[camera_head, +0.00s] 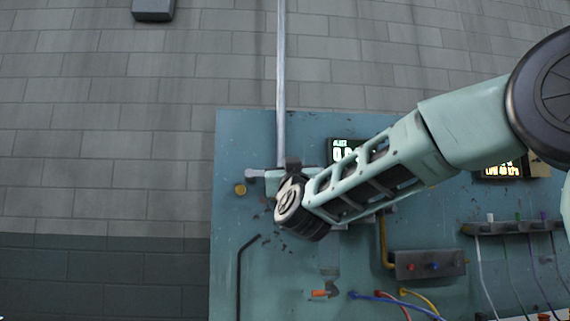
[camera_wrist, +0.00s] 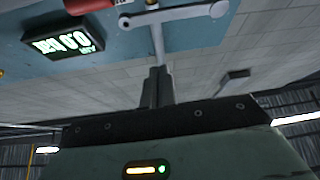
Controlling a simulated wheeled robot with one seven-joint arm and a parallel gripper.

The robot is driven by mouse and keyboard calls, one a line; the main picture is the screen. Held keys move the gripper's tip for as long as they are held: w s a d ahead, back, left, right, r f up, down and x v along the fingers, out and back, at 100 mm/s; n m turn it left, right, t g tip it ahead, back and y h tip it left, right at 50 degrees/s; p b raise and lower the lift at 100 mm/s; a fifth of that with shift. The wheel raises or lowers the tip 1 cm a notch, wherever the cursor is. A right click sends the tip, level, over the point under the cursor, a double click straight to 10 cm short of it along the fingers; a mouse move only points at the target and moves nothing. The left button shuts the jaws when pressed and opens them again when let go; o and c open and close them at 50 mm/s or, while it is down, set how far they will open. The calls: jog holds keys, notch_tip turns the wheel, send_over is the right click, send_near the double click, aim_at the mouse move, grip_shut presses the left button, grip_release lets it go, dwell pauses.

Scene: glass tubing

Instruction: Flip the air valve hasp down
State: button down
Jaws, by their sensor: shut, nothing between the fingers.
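My gripper shows in the wrist view (camera_wrist: 157,72) with its dark fingers together and nothing between them. In the head view its fingertips (camera_head: 293,163) are at the foot of the vertical pipe (camera_head: 281,80), and my arm covers what lies behind. A pale grey bar-shaped fitting (camera_head: 258,174) crosses the pipe foot there; it also shows in the wrist view (camera_wrist: 172,14), above the fingertips. A red cylindrical part (camera_wrist: 90,5) is cut off at the top edge. I cannot tell which part is the air valve hasp, or whether the fingers touch anything.
The blue panel (camera_head: 228,270) is on a grey block wall. A lit display (camera_wrist: 63,44) is left of the fitting in the wrist view. Below my wrist in the head view are an orange-handled valve (camera_head: 325,293), cables and a grey box (camera_head: 430,264).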

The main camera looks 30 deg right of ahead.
jog(key=shift+v, duration=1.15)
